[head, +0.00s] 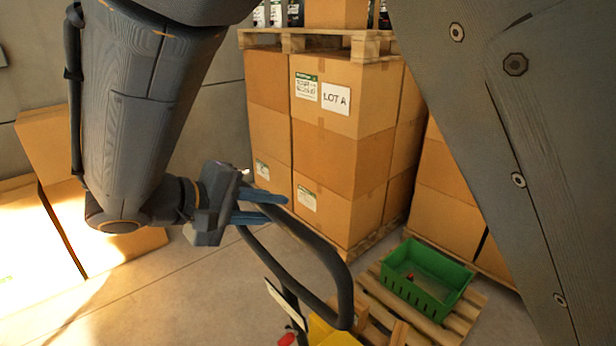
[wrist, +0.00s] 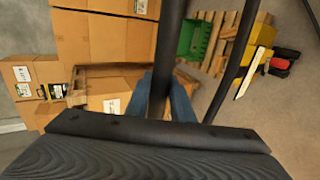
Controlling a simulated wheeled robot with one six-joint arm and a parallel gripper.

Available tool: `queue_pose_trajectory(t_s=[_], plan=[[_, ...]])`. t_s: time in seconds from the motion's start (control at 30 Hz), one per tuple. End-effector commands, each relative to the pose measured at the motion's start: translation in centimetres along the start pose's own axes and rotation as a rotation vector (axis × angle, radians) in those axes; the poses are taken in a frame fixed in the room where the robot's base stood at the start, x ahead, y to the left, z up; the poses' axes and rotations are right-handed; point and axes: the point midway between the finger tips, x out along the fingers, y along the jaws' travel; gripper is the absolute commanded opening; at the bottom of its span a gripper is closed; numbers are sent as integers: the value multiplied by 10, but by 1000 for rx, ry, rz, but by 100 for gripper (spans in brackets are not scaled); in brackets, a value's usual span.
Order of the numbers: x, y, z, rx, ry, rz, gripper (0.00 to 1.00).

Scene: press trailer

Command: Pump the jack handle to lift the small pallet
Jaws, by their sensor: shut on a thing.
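My gripper (head: 262,206) is shut on the black looped jack handle (head: 310,240) near its upper left end. In the wrist view the two blue fingers stand on either side of the handle bar (wrist: 165,60). The yellow pallet jack body (head: 330,332) shows at the bottom of the head view, partly cut off. The small wooden pallet (head: 462,318) lies beside the jack at the lower right, with a green crate (head: 455,274) on it. Whether the pallet is raised off the floor I cannot tell.
A tall stack of cardboard boxes (head: 338,160) marked LOT A stands behind the handle, with a wooden pallet (head: 372,47) on top. More boxes (head: 110,240) stand at the left. Bare concrete floor (head: 190,295) lies at the lower left.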

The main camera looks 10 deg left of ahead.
Motion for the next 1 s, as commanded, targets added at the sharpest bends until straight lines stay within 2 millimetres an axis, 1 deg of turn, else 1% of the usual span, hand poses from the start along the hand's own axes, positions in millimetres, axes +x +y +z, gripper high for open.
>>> queue_pose_trajectory(t_s=[0.03, 0.1, 0.3, 0.4, 0.53, 0.73, 0.77, 0.8, 0.87, 0.9, 0.93, 1.0], plan=[[15, 8, 1, 5, -5, -2, 0], [32, 18, 1, 3, -4, -2, 0], [80, 50, 1, 4, -5, -3, 0], [100, 63, 1, 3, -5, -2, 0], [110, 72, 1, 0, -2, -3, 0], [109, 74, 0, 0, 0, -1, 0], [109, 74, 0, 0, 0, 0, 24], [109, 74, 0, 0, 0, 0, 31], [109, 74, 0, 0, 0, -1, 41], [109, 74, 0, 0, 0, -1, 48], [109, 74, 0, 0, 0, -1, 50], [109, 74, 0, 0, -1, -1, 50]])
